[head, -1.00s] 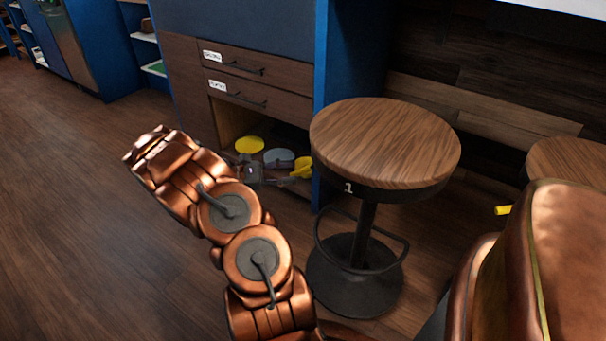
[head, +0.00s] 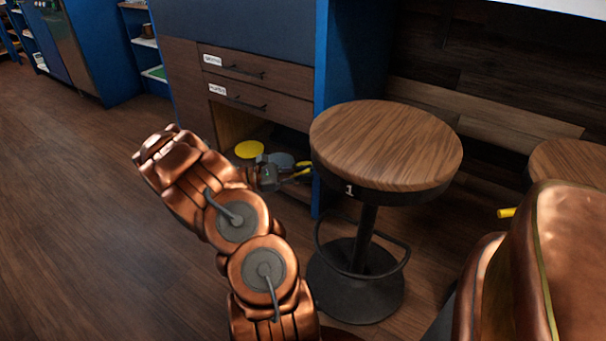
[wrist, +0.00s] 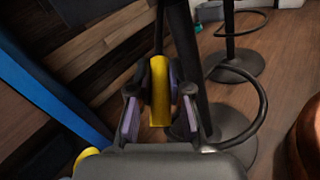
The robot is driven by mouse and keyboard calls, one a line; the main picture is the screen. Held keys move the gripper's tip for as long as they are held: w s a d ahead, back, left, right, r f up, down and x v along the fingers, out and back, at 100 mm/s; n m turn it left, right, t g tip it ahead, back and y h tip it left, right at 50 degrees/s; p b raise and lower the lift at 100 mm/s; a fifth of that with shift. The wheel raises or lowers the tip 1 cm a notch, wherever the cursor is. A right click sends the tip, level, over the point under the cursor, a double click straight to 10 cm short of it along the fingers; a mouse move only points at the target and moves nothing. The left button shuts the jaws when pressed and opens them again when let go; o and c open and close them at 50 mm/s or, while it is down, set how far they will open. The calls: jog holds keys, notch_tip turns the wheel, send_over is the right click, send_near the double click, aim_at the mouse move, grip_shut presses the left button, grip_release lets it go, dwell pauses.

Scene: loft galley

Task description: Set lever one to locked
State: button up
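Lever one is the yellow lever (head: 303,168) that sticks out to the left under the seat of the stool marked 1 (head: 385,150). My gripper (head: 292,174) is at this lever, in front of the open compartment. In the wrist view, the yellow lever (wrist: 160,95) lies between the fingertips of my gripper (wrist: 160,88), which sit close on both of its sides and look shut on it. The lever's far end at the stool is partly hidden. I cannot read any locked marking.
A second stool (head: 575,165) with its own yellow lever (head: 507,212) stands at the right. A blue panel (head: 335,80) and wooden drawers (head: 255,75) are just behind my gripper. A yellow disc (head: 249,149) lies in the open compartment. The floor at the left (head: 70,220) is clear.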

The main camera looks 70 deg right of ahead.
grip_shut()
jog(key=r+p, duration=0.1)
jog(key=p, duration=0.1)
jog(key=r+t+p, duration=0.1)
jog(key=shift+w+a+r+y+p, duration=0.1)
jog(key=shift+w+r+y+p, duration=0.2)
jog(key=shift+y+p, duration=0.1)
jog(key=r+t+p, duration=0.1)
jog(key=r+p, duration=0.1)
jog(key=p, duration=0.1)
jog(key=r+t+y+p, duration=0.1)
jog(key=shift+w+m+t, duration=0.25)
jog(key=shift+m+t, duration=0.05)
jog(key=shift+f, duration=0.1)
jog(key=o, duration=0.6)
grip_release()
jog(key=shift+a+f, duration=0.1)
jog(key=shift+w, duration=0.15)
